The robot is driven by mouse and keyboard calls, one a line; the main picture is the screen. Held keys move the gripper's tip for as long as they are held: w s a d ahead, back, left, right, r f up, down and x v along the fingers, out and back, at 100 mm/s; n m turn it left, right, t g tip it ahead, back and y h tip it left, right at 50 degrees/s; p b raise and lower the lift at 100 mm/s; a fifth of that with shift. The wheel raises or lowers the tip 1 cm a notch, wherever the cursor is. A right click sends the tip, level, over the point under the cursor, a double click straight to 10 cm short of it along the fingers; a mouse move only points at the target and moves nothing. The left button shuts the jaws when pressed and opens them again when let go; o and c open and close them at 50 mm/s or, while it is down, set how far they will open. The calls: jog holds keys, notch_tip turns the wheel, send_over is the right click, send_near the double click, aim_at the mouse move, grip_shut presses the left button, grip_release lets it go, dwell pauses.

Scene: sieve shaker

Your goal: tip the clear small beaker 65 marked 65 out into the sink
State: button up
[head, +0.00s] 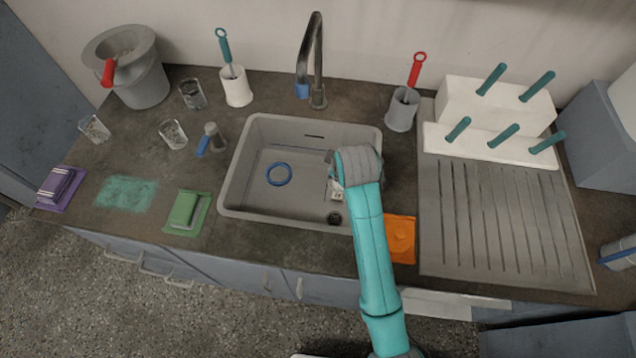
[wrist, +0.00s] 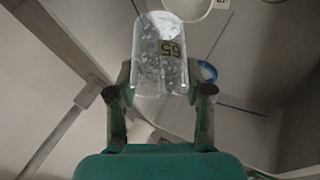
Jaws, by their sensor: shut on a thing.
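My gripper (wrist: 160,90) is shut on the clear small beaker (wrist: 160,62), with one finger on each side of it. The beaker's label, which looks like 65, appears upside down in the wrist view, and grey bits show through its wall. In the head view my gripper (head: 338,182) is over the right part of the grey sink (head: 232,190). Only a small pale, labelled part of the beaker (head: 336,194) shows there, below the gripper. Whether bits are leaving the beaker cannot be told.
The tap (head: 311,60) rises behind. Other glass beakers (head: 172,134) stand to the left. A grey brush holder (head: 402,108) and a ribbed drainer (head: 490,215) are to the right.

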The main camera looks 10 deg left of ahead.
jog(key=shift+s+a+r+t+h, duration=0.15)
jog(key=shift+s+a+t+h, duration=0.15)
jog(key=shift+s+a, duration=0.1)
dwell(0.4)
jog(key=shift+s+a+r+n+t+h+p, duration=0.25)
jog(key=shift+n+t+h+p, duration=0.15)
jog(key=shift+t+h+p, duration=0.15)
dwell(0.8)
jog(key=shift+s+a+r+n+t+h+p, duration=0.2)
jog(key=shift+n+t+h, duration=0.2)
jog(key=shift+t+h, duration=0.45)
jog(key=shift+s+a+r+n+t+h+p, duration=0.15)
jog(key=shift+n+t+h, duration=0.35)
jog(key=shift+t, duration=0.5)
dwell(2.3)
jog(key=shift+s+a+r+t+h, duration=0.15)
jog(key=shift+s+a+t+h, duration=0.25)
jog(key=shift+a+t, duration=0.15)
dwell(0.7)
jog(key=shift+n+t, duration=0.3)
jog(key=shift+t, duration=0.05)
